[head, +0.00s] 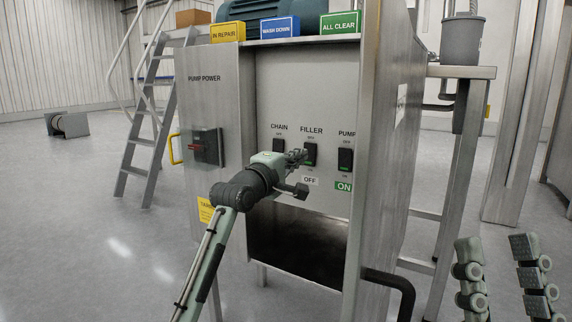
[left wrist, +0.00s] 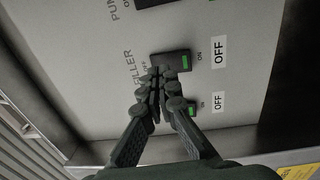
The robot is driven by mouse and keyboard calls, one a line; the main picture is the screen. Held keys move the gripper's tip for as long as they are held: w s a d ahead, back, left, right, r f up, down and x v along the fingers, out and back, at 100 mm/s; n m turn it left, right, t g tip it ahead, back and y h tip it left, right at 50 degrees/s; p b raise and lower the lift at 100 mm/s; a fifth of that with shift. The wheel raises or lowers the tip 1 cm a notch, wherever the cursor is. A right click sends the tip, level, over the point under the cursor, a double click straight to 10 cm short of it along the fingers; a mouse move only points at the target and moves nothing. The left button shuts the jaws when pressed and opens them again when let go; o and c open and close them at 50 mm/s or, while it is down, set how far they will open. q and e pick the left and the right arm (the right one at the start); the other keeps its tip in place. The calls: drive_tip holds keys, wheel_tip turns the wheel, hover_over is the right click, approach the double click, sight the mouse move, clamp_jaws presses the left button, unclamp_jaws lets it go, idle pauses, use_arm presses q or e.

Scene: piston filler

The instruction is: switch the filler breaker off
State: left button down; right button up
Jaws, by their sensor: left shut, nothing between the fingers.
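The filler breaker (head: 312,149) is a black switch under the FILLER label on the metal panel, with an OFF placard (head: 310,181) below it. In the left wrist view the breaker (left wrist: 172,60) shows a green mark (left wrist: 186,62) at its end by the small ON print. My left gripper (head: 302,156) is shut and empty, its fingertips (left wrist: 160,78) right at the breaker and partly covering it. I cannot tell if they touch. My right gripper (head: 502,265) is open and empty at the lower right, away from the panel.
The chain breaker (head: 278,146) is left of the filler breaker; the pump breaker (head: 345,160), with a green ON placard (head: 344,186), is right. A red-handled pump power switch (head: 207,147) is on the left door. The cabinet's side wall (head: 378,140) projects at the right.

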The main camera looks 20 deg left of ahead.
use_arm(q)
drive_tip(key=v, duration=0.8)
